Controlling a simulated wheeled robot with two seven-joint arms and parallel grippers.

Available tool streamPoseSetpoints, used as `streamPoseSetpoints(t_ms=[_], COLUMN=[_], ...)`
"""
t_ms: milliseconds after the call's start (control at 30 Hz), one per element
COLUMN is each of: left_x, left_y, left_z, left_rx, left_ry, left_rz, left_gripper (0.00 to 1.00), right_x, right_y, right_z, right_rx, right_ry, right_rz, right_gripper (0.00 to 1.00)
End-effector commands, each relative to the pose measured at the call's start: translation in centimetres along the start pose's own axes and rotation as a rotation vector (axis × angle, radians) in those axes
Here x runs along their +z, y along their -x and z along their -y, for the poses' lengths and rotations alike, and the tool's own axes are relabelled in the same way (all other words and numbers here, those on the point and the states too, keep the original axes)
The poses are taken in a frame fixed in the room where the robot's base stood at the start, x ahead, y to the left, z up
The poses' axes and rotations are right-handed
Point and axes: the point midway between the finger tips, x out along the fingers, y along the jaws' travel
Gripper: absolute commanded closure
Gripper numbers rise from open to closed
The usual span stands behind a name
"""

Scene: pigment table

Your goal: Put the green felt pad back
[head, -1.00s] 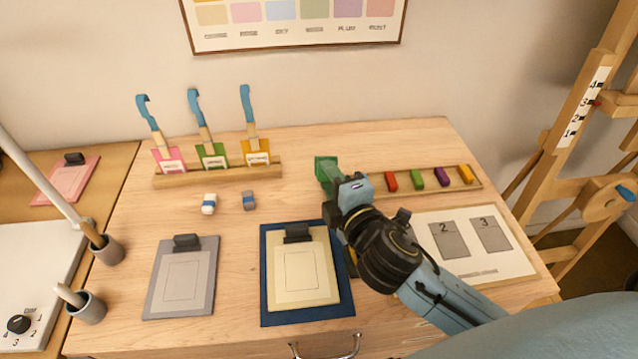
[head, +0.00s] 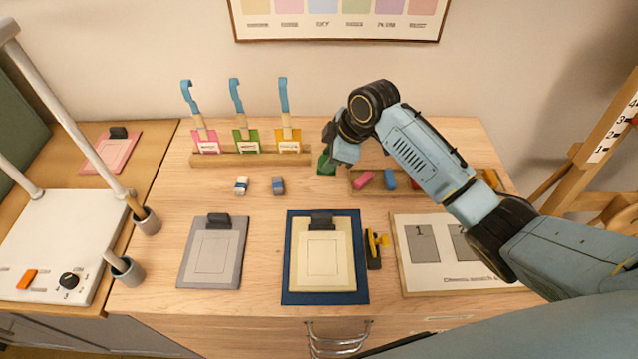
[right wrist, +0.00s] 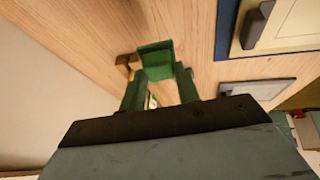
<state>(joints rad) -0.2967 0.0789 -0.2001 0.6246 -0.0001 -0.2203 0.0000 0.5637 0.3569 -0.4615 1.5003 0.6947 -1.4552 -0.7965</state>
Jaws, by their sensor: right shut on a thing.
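The green felt pad (head: 326,165) shows as a small dark green block at the back middle of the table, just left of the pastel rack. My right gripper (head: 335,156) is above it, shut on it and pointing down. In the right wrist view, the pad (right wrist: 156,60) shows as a green block at the ends of two green-looking fingers (right wrist: 160,88). Whether the pad touches the table I cannot tell. My left gripper is not in view.
The scraper rack (head: 240,159) stands close on the left, the pastel rack (head: 400,190) on the right, partly hidden by my arm. Two small erasers, a grey clipboard (head: 197,275), a blue mat (head: 290,293) and a yellow-black tool (head: 373,250) lie nearer. Clear wood lies between.

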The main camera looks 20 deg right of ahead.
Motion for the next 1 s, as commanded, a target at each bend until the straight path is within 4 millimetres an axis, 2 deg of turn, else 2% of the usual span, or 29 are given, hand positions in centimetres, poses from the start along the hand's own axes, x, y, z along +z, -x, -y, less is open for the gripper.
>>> streamPoseSetpoints(t_ms=[100, 300, 367, 600, 833, 1000], left_x=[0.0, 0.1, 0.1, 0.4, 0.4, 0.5], left_y=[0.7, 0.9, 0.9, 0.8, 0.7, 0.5], left_z=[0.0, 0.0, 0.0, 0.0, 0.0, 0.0], left_rx=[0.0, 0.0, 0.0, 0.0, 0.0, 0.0], left_ry=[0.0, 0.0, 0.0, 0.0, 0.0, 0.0], left_rz=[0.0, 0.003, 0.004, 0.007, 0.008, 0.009], left_gripper=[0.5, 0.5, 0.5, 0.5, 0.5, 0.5], right_x=[-1.8, -3.0, -2.8, -1.2, -0.5, 0.4], right_y=[1.9, 3.1, 2.5, -1.4, -3.1, -5.3], right_z=[-0.4, -0.1, 0.1, 1.0, 1.3, 1.8], right_rx=[-0.114, -0.207, -0.217, -0.218, -0.216, -0.217], right_ry=[0.004, 0.016, 0.016, 0.017, 0.017, 0.016], right_rz=[-0.008, -0.01, -0.009, -0.009, -0.01, -0.009], right_gripper=[0.86, 0.86, 0.86, 0.86, 0.86, 0.86])
